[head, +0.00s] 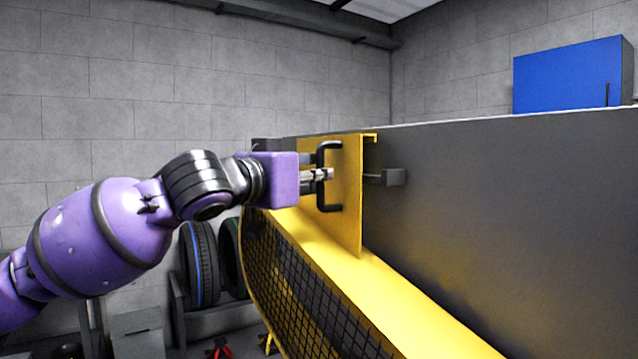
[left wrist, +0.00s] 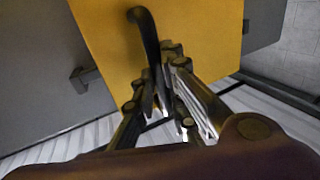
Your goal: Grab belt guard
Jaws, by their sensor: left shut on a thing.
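The yellow belt guard (head: 348,240) has a flat upright plate, a long curved rim and black mesh, and runs toward the lower right in the head view. A black C-shaped handle (head: 328,146) is fixed to its plate. My left gripper (head: 326,174) reaches in from the left and is shut on the handle's upright bar. In the left wrist view, the gripper fingers (left wrist: 163,95) close around the black handle (left wrist: 146,24) in front of the yellow plate (left wrist: 205,30). My right gripper is in neither view.
A large dark grey housing (head: 510,210) stands right of the guard, with a small grey block (head: 394,177) on its face beside the plate. A blue box (head: 568,77) is at the upper right. Tyres (head: 199,264) stand on a rack by the grey wall at left.

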